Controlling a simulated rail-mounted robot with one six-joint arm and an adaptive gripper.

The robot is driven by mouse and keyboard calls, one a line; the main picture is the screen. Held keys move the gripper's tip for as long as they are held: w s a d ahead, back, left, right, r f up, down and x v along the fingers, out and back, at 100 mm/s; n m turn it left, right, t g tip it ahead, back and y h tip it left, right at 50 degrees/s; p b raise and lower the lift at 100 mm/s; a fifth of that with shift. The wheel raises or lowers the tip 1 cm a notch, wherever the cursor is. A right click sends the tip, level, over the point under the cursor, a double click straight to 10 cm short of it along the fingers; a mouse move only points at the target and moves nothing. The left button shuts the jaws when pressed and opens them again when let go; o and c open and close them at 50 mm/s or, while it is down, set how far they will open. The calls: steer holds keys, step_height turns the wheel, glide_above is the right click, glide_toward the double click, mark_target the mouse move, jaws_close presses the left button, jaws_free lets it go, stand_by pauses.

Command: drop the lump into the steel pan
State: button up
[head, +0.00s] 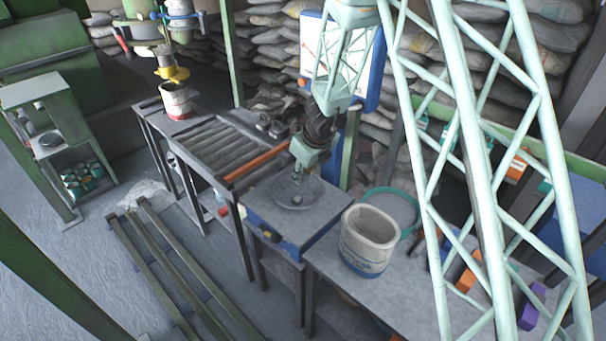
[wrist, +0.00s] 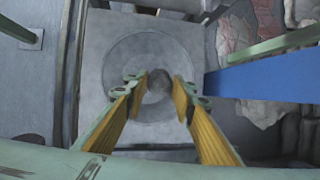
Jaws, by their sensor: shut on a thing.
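The steel pan (head: 310,197) is a round grey dish on a boxy blue-fronted unit at the end of the roller conveyor. In the wrist view the pan (wrist: 125,62) is the wide circle beyond my fingertips. My gripper (head: 297,177) points down over the pan. In the wrist view its yellow-padded fingers (wrist: 160,88) are shut on a small grey rounded lump (wrist: 158,80). The lump lies inside the pan's outline as seen from the wrist. The exact height of the lump above the pan cannot be told.
A white bucket (head: 368,243) stands right of the unit on a grey bench, with a teal-rimmed round container (head: 392,210) behind it. The roller conveyor (head: 225,143) runs to the left, with another bucket (head: 176,101) at its far end. A blue beam (wrist: 265,77) crosses the wrist view's right.

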steer(key=o, duration=0.9)
steer(key=shift+o, duration=0.2)
steer(key=shift+r, duration=0.2)
steer(key=v, duration=1.1)
steer(key=shift+s+r, duration=0.15)
steer(key=shift+r, duration=0.1)
stand_by(0.4)
steer(key=shift+d, duration=0.1)
stand_by(0.6)
